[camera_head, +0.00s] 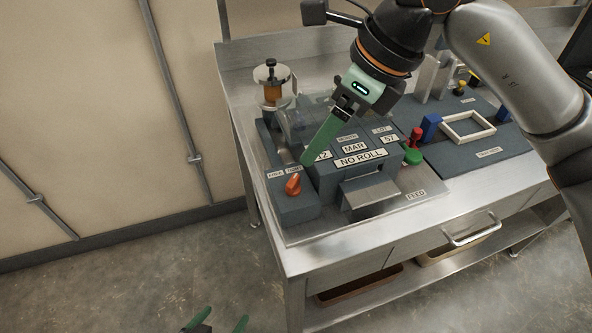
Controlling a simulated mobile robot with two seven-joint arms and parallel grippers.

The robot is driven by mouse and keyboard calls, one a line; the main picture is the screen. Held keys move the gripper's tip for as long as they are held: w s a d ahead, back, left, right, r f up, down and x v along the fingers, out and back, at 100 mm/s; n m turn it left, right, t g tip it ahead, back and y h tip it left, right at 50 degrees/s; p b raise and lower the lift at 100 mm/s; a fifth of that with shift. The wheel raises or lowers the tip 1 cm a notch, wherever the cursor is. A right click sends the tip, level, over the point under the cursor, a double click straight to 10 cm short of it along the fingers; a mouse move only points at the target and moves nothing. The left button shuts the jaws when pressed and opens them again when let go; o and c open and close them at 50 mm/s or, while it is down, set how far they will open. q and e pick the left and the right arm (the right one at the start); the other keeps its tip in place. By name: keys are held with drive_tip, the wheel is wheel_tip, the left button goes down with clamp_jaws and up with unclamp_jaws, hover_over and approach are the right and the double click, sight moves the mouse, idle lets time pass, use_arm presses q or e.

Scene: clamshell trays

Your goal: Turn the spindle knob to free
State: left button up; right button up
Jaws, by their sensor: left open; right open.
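The orange spindle knob (293,185) sits on the top of a grey block at the left front of the label machine (348,178). Two small labels lie behind it; the left one (276,174) appears to read FREE, the right one is too small to read surely. I cannot tell which label the knob points to. My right gripper (306,160) comes down from the upper right, its green fingers seen edge-on, with the tips just behind and above the knob, apart from it. It is open. My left gripper (220,321) is open and empty at the bottom edge, low over the floor.
The machine's front plate reads NO ROLL, with MAR above. A post with a disc and orange collar (272,90) stands behind. Right of it are a green button (411,157), a red part (416,137), a blue block (431,126) and a white frame (467,125). The bench (290,258) has a drawer handle.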

sight(293, 180)
drive_tip(key=x, duration=0.8)
drive_tip(key=d+x, duration=0.1)
drive_tip(key=x, duration=0.3)
drive_tip(key=shift+w+f, duration=0.15)
drive_tip(key=shift+w, duration=0.25)
clamp_jaws()
